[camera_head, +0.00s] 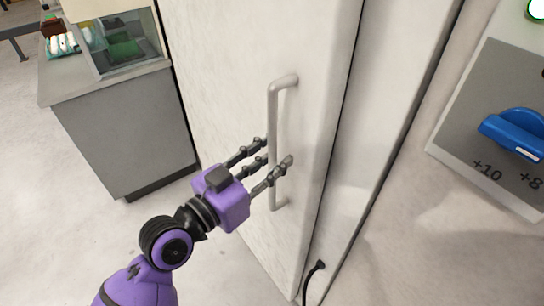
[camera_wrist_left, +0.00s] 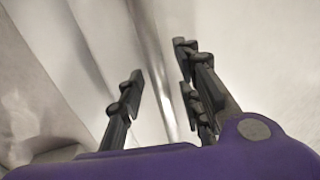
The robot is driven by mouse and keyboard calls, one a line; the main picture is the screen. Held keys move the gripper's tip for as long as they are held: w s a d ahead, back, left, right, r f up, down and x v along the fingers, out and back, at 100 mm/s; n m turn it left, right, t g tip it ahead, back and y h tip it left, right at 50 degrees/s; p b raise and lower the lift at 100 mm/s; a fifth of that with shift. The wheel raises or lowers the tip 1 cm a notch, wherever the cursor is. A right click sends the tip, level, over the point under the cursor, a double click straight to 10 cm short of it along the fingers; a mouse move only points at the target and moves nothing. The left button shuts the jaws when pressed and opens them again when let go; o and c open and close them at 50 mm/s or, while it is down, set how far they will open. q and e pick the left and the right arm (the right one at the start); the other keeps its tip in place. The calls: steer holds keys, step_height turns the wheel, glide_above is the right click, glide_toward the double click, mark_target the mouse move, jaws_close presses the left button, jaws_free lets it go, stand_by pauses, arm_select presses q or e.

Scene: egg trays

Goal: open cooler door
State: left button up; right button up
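The white cooler door (camera_head: 225,60) fills the middle of the head view and looks closed, with a thin dark seam along its right edge. Its long light vertical handle (camera_head: 273,120) stands out from the door. My left gripper (camera_head: 275,155) is at the lower half of the handle, with fingers on both sides of the bar. In the left wrist view the handle (camera_wrist_left: 152,50) runs between the spread fingers of the left gripper (camera_wrist_left: 160,80), with visible gaps to them. Part of the handle is hidden behind a finger in the head view. My right gripper is not in view.
A grey counter (camera_head: 125,130) with a glass case (camera_head: 120,45) stands at the left, with egg trays (camera_head: 65,45) on it. A panel with a blue knob (camera_head: 515,130) is at the right. A black cable (camera_head: 312,272) hangs low by the door. Open floor lies at the lower left.

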arm_select(q)
steer(key=shift+w+d, duration=0.1)
jaws_close()
steer(key=shift+f, duration=0.1)
stand_by(0.4)
